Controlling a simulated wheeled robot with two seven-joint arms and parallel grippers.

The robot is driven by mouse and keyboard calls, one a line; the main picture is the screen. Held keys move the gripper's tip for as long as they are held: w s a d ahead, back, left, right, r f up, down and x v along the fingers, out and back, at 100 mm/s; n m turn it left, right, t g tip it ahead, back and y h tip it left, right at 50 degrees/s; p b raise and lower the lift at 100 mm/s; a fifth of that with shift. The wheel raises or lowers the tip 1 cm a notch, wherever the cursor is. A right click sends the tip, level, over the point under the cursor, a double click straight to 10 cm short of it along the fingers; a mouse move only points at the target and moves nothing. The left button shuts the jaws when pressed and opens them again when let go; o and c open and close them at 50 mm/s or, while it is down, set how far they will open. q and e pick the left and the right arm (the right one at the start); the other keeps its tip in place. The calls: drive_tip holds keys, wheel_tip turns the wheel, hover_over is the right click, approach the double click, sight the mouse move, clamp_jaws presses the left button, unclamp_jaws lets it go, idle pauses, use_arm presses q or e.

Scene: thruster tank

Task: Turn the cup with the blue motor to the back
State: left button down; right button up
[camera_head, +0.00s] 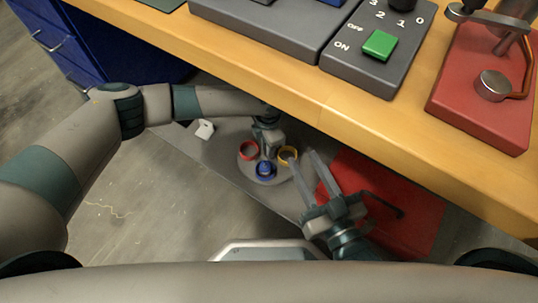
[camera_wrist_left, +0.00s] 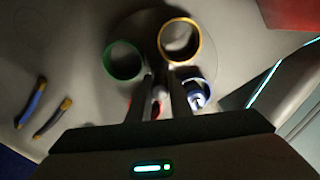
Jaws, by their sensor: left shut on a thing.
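A round grey turntable (camera_head: 244,166) carries coloured ring cups: a red cup (camera_head: 248,150), a yellow cup (camera_head: 287,154) and a blue cup with the blue motor (camera_head: 265,170). The blue cup lies on the side nearest me in the head view. The left wrist view also shows a green cup (camera_wrist_left: 123,60), the yellow cup (camera_wrist_left: 180,40) and the blue cup (camera_wrist_left: 198,93); the red cup is mostly hidden there. My left gripper (camera_head: 268,152) is shut on a pale upright post (camera_wrist_left: 159,92) amid the cups. My right gripper (camera_head: 306,156) is open and empty, right of the turntable.
A wooden workbench (camera_head: 270,70) with a grey switch panel (camera_head: 362,62) and a red fixture (camera_head: 487,88) overhangs behind. A red mat (camera_head: 385,205) lies right of the turntable. A small white thing (camera_head: 204,129) lies at left.

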use_arm(q)
drive_tip(key=shift+w+m+b, duration=0.1)
drive_tip(key=shift+m+b, duration=0.3)
drive_tip(key=shift+b, duration=1.1)
drive_tip(key=c, duration=1.7)
unclamp_jaws()
drive_tip(key=shift+r+p, duration=3.8)
drive_tip(key=shift+r, duration=0.7)
